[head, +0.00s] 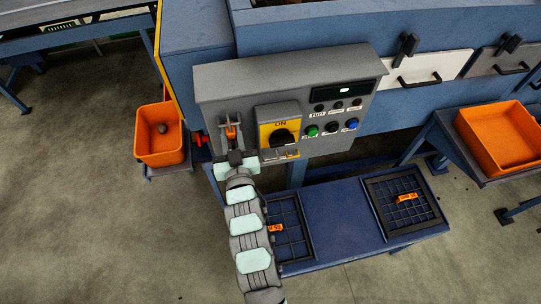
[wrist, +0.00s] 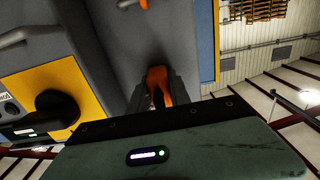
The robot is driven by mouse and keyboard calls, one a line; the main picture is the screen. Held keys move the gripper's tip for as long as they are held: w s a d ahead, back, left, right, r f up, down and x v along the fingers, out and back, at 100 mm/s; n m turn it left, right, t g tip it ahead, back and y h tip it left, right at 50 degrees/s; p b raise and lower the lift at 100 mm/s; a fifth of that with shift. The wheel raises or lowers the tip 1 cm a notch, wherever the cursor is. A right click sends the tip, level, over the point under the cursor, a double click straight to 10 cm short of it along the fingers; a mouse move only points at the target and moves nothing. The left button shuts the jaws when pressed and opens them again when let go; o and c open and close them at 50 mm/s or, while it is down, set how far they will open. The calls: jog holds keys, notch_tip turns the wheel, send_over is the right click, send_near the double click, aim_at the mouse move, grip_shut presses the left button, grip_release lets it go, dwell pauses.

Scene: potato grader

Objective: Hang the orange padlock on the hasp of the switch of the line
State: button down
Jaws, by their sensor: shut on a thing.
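The switch (head: 280,128) is a yellow plate marked ON with a black knob, on the grey control box. It shows at the left in the wrist view (wrist: 75,80). The hasp cannot be made out clearly. My gripper (head: 234,152) is at the box's left part, left of the switch. In the wrist view its fingers (wrist: 158,78) are shut around an orange piece that looks like the padlock (wrist: 158,76), close to the grey face. Another orange piece (wrist: 143,4) shows at the top edge by a grey peg. In the head view, orange (head: 231,131) shows just above my gripper.
Buttons and a dark display (head: 345,90) sit right of the switch. A red part (head: 199,138) sticks out left of the box. Below is a blue table (head: 335,220) with dark grid trays bearing orange tags. Orange bins stand at left (head: 160,152) and right (head: 500,160).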

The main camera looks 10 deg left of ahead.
jog(key=shift+s, duration=0.1)
jog(key=v, duration=0.9)
jog(key=shift+p, duration=0.45)
dwell(0.3)
